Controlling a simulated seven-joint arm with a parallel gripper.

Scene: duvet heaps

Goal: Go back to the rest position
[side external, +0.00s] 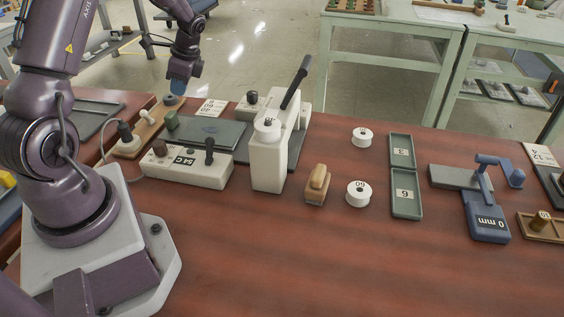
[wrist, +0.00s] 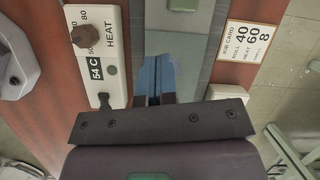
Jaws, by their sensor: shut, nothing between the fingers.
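My gripper (side external: 179,86) is raised above the back left of the work table in the side external view. Its blue fingers (wrist: 155,78) are shut together and hold nothing in the wrist view. Below the fingers in the wrist view lies a grey-green plate (wrist: 202,45). A white heat box (wrist: 112,40) with a brown knob and a 54 C display lies left of the fingers. The same box (side external: 177,171) shows in the side external view, in front of the dark plate (side external: 212,132).
A white press (side external: 268,165) with a raised black lever stands right of the heat box. A wooden block (side external: 317,186), white rolls (side external: 358,194), green trays (side external: 407,192) and a blue gauge (side external: 487,222) lie further right. A job card (wrist: 249,42) lies beside the plate. The table front is clear.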

